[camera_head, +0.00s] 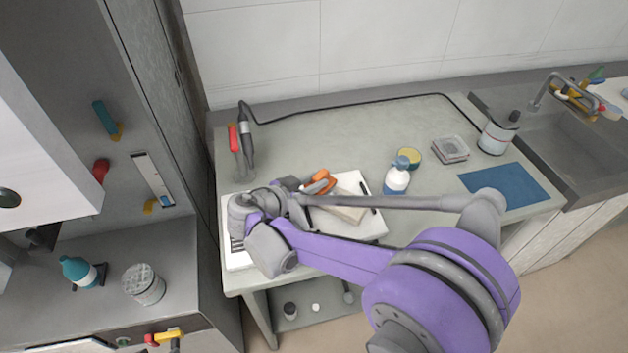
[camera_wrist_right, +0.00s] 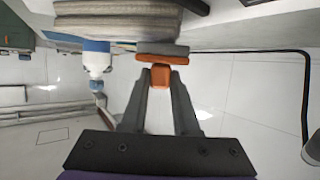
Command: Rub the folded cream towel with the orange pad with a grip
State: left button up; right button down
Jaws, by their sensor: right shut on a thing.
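The folded cream towel (camera_head: 347,212) lies on a white board (camera_head: 372,228) at the table's front left. Its stacked layers show at the top of the right wrist view (camera_wrist_right: 115,20). The orange pad with a grip (camera_head: 326,176) is at the towel's far left edge; in the wrist view its grey face (camera_wrist_right: 163,48) is turned to the towel's level. I cannot tell whether they touch. My right gripper (camera_wrist_right: 160,78) is shut on the pad's orange grip. Its arm hides part of the board. My left gripper is out of view.
A blue-and-white bottle (camera_head: 397,178) stands right of the towel, with a yellow tin (camera_head: 411,157) and a clear box (camera_head: 450,149) beyond. A corded black tool (camera_head: 246,140) stands at the back left. A blue mat (camera_head: 505,185) lies near the sink.

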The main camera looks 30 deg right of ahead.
jog(key=shift+f+b, duration=0.3)
jog(key=shift+f, duration=0.25)
jog(key=shift+s, duration=0.1)
